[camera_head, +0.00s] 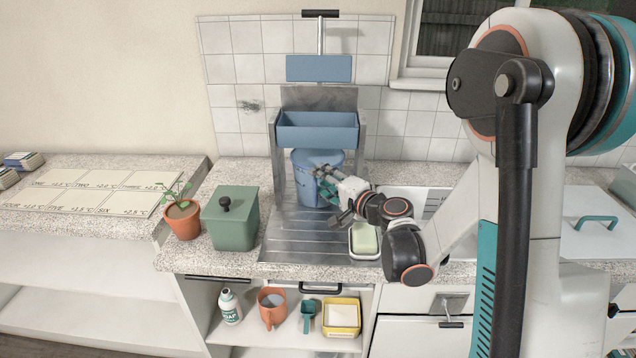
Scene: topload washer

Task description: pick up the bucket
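The blue bucket (306,178) stands upright on the metal drainboard, under a blue trough. My gripper (328,194) is at the bucket's front right side and overlaps it in the picture. Its dark fingers are spread apart, one higher and one lower. I cannot tell whether a finger touches the bucket.
The blue trough (317,131) sits between metal posts just above the bucket. A green lidded box (233,222) and a potted plant (183,220) stand left. A soap dish (365,240) lies in front right. A shelf below holds a bottle (230,307) and an orange pitcher (271,308).

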